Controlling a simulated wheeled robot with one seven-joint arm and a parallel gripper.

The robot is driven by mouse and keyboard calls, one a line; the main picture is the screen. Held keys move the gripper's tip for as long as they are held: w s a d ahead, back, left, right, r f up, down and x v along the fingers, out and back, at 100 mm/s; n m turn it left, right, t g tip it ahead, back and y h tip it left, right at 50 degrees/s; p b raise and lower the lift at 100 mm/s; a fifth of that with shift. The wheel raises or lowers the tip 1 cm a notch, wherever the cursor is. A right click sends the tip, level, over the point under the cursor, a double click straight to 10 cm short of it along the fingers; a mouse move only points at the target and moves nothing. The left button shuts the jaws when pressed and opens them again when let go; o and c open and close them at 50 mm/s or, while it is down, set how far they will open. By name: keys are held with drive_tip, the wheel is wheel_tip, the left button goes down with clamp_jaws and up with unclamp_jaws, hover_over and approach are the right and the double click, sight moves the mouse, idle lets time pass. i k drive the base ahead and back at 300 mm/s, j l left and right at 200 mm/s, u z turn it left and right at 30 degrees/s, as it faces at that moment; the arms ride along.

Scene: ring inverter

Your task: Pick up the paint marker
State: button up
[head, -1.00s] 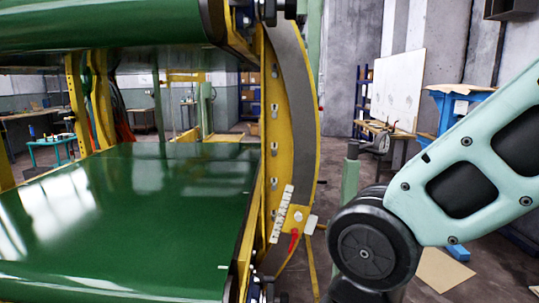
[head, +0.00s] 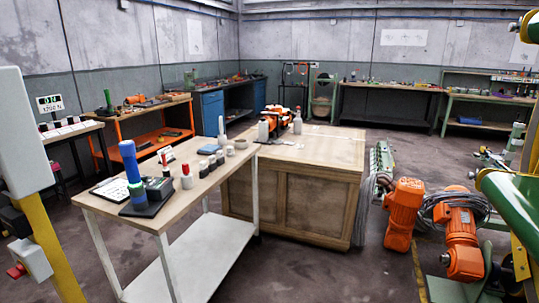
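I cannot single out the paint marker for certain in the head view. A narrow white table with a wooden top (head: 110,212) stands at the left centre and holds several small items. Among them are a small upright white item with a red top (head: 186,175) and another red-topped item (head: 165,168) behind it. They are too small to identify. My gripper is not in view.
A blue cylinder (head: 129,162) stands at the table's left. A wooden crate (head: 300,195) adjoins the table. Orange motors (head: 403,212) lie at the right. A yellow post (head: 50,250) rises at the left. The floor before the crate is clear.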

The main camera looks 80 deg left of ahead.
sight(163, 154)
drive_tip(key=u, duration=3.2)
drive_tip(key=i+j+u, duration=0.2)
drive_tip(key=i+u, duration=0.2)
drive_tip(key=i, duration=0.15)
drive_tip(key=i+u, duration=0.45)
drive_tip(key=i, duration=0.15)
drive_tip(key=i+l, duration=0.2)
drive_tip(key=i, duration=0.3)
drive_tip(key=i+l, duration=0.15)
drive_tip(key=i, duration=0.3)
